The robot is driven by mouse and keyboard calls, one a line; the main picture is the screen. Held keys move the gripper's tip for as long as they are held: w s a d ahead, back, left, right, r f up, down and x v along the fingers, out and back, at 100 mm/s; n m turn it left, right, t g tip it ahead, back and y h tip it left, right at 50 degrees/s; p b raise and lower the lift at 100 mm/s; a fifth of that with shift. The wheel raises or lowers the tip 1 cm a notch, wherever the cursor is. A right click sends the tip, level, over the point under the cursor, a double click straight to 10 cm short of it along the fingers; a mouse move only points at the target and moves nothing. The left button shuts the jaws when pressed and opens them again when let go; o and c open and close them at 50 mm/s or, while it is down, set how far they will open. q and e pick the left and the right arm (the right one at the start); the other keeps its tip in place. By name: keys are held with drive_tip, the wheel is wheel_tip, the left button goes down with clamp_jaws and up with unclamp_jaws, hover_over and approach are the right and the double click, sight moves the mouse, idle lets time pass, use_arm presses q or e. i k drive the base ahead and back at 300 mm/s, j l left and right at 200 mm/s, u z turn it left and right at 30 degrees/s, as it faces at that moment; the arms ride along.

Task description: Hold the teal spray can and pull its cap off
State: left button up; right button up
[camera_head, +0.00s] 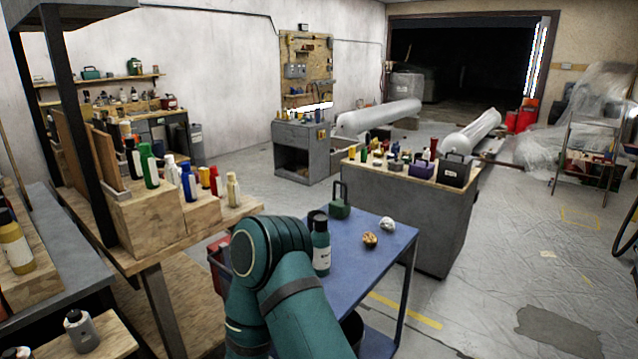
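A teal spray can (321,239) with a white label stands upright on the blue table (372,262), just right of my teal arm. Its lower part is partly hidden by the arm. A dark cap-like shape (316,214) shows at its top left; I cannot tell whether it sits on the can or belongs to something behind. One of my arms rises from the bottom middle and bends in front of the table's left part. Neither gripper is in view.
A green lidded container (340,207) with a handle, a brown-gold lump (370,239) and a silver lump (387,223) share the blue table. Its right front is bare. A wooden bench (150,222) with bottles stands left, a grey cabinet (425,220) behind right. Open floor lies right.

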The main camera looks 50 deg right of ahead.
sight(320, 221)
drive_tip(key=k+l+u, duration=0.2)
drive_tip(key=l, duration=0.25)
drive_tip(key=l+u, duration=0.25)
drive_tip(key=l, duration=0.25)
drive_tip(key=k+l, duration=0.1)
drive_tip(key=l, duration=0.3)
drive_tip(key=k+l+u, duration=0.1)
drive_tip(key=l, duration=0.25)
drive_tip(key=k+l, duration=0.15)
drive_tip(key=l, duration=0.2)
drive_tip(key=k+l+u, duration=0.1)
drive_tip(key=l, duration=0.3)
drive_tip(key=k+l, duration=0.2)
drive_tip(key=l, duration=0.15)
drive_tip(key=i+u, duration=0.05)
